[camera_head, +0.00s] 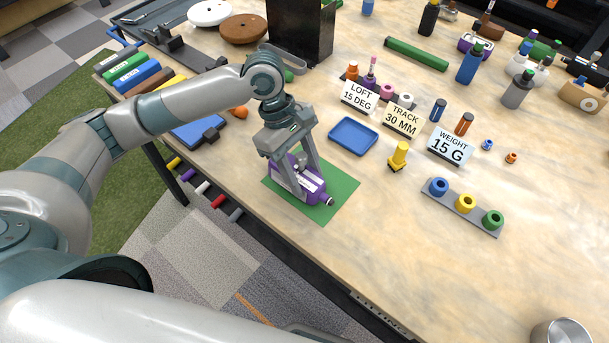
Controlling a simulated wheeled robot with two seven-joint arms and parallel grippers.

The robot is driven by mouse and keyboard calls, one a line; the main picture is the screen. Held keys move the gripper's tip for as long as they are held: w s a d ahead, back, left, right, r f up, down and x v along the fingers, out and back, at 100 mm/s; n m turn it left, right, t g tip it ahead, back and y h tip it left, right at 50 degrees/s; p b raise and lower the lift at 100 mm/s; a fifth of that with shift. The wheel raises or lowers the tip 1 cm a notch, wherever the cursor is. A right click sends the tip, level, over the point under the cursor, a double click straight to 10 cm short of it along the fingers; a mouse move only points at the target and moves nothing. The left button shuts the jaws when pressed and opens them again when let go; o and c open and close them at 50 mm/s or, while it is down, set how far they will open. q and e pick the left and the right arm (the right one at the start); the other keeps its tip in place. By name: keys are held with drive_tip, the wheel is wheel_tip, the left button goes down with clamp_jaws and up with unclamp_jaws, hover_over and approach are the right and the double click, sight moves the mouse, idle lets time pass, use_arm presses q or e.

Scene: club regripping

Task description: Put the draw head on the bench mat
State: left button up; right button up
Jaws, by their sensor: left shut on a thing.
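A purple club head (313,193) with a pale label is between the fingers of my left gripper (304,183), which is shut on it. The label is too small to read. The head is over the green bench mat (343,189) near the table's front edge and looks low on it or touching it; I cannot tell if its full weight rests there. The fingers hide part of the head, and the head and gripper hide the middle of the mat. My right gripper is not in view.
A blue tray (353,136) and a yellow tool (399,155) stand just beyond the mat. Cards for loft (359,97), track (403,120) and weight (450,146) stand behind them. A grey rack (461,213) of coloured rings lies right. The front right tabletop is mostly clear.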

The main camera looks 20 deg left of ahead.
use_arm(q)
drive_tip(key=shift+f, duration=0.8)
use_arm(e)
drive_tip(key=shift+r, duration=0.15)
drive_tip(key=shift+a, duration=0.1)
use_arm(q)
drive_tip(key=o, duration=1.1)
drive_tip(key=shift+f, duration=0.1)
drive_tip(key=shift+o, duration=0.2)
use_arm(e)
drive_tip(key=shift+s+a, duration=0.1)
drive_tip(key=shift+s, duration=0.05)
use_arm(q)
drive_tip(key=b+v, duration=0.1)
drive_tip(key=v, duration=1)
drive_tip(key=shift+w+a+r+b, duration=0.15)
drive_tip(key=shift+r+b, duration=0.15)
drive_tip(key=shift+r, duration=0.3)
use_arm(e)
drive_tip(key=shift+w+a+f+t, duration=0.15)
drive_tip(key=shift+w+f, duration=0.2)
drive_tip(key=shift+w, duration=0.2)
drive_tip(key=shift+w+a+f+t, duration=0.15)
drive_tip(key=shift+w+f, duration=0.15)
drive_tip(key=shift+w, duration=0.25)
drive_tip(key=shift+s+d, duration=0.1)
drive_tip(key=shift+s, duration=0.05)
